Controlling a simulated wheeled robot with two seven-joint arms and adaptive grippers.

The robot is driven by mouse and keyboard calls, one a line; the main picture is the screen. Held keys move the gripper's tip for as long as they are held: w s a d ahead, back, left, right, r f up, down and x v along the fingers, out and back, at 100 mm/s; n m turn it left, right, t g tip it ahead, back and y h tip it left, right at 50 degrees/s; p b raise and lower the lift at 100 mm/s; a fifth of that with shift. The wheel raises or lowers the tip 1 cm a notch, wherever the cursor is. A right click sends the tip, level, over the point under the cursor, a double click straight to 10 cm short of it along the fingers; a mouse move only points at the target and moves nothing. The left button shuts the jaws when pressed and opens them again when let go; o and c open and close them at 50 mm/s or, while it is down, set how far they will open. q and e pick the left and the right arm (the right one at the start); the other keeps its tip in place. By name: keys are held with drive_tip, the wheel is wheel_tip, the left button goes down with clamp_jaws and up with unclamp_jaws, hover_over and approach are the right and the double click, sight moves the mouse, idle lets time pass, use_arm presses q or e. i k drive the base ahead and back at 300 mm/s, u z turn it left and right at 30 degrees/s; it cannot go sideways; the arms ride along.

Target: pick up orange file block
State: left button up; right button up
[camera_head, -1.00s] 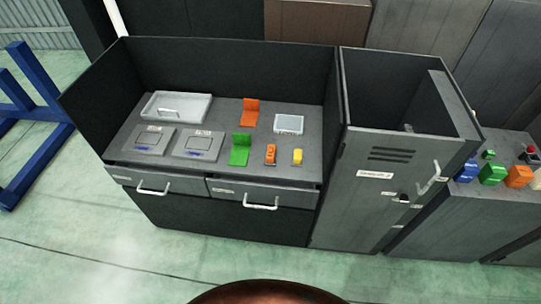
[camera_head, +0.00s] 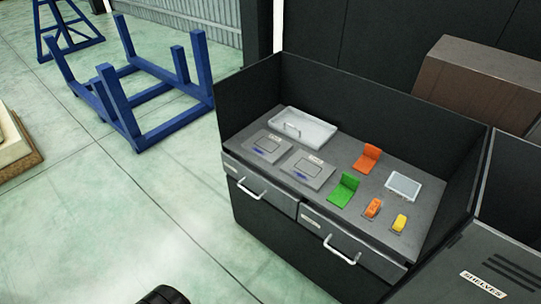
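Two orange things lie on the grey worktop (camera_head: 300,137) of the dark workbench. One is an orange L-shaped piece (camera_head: 367,158) with an upright plate, towards the back. The other is a small orange block (camera_head: 373,207) near the front edge, between a green L-shaped piece (camera_head: 344,190) and a small yellow block (camera_head: 399,222). I cannot tell which of the two is the file block. Neither gripper shows; only a dark rounded part, possibly mine, pokes in at the bottom edge.
A white tray (camera_head: 304,127), two flat grey panels and a small white-topped box (camera_head: 403,186) share the worktop. Dark walls (camera_head: 246,100) close its left, back and right. A grey cabinet (camera_head: 495,268) adjoins at right. Blue metal stands (camera_head: 150,90) are at left; the floor between is clear.

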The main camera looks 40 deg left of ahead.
sight(371, 211)
drive_tip(key=z, duration=0.4)
drive_tip(key=k, duration=0.5)
drive_tip(key=z, duration=1.1)
drive_tip(key=i, duration=1.05)
drive_tip(key=u, duration=1.1)
drive_tip(key=i, duration=0.5)
drive_tip(key=u, duration=0.55)
